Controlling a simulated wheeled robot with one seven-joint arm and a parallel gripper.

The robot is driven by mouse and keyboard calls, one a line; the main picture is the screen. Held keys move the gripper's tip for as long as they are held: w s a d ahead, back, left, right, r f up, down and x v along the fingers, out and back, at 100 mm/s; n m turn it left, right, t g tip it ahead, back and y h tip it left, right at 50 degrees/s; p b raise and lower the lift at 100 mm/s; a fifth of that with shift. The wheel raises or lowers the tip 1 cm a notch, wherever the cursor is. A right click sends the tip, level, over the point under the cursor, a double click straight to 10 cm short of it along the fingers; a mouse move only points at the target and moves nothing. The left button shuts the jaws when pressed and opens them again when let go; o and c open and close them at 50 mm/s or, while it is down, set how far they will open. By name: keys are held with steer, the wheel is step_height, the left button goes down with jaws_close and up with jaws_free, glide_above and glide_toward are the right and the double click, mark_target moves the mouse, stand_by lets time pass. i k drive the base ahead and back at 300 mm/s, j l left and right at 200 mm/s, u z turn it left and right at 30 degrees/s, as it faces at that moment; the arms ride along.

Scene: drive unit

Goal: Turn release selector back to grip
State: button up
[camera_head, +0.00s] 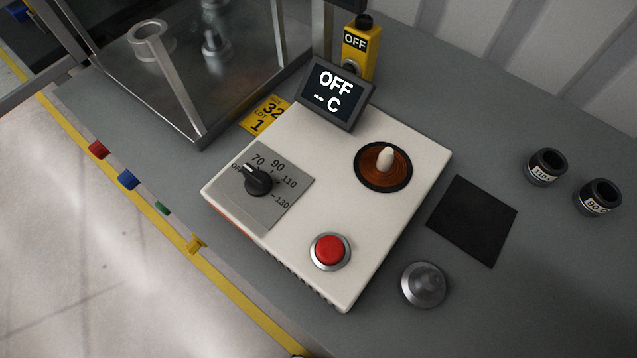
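No control marked release or grip is readable in the head view. The one rotary knob (258,181) that shows is black and sits on a grey dial plate (284,206) on a cream box (330,160). The plate is marked 70, 90, 110 and 130, with a partly covered OFF mark at its left. The knob's light pointer line is toward the upper left, near that OFF mark. A tilted display (335,94) on the box reads "OFF" and "-- C". My gripper is not in view.
The box also bears a red button (330,250) and a copper-coloured disc (394,168) with a pale peg. A yellow post (359,48) marked OFF and a framed enclosure (190,75) stand behind. Black rings (545,167), a dark pad (472,221) and a metal knob (424,285) lie right.

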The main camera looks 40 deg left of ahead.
mark_target(195, 244)
steer(key=l+u, duration=0.75)
steer(key=u, duration=1.15)
steer(key=i, duration=0.1)
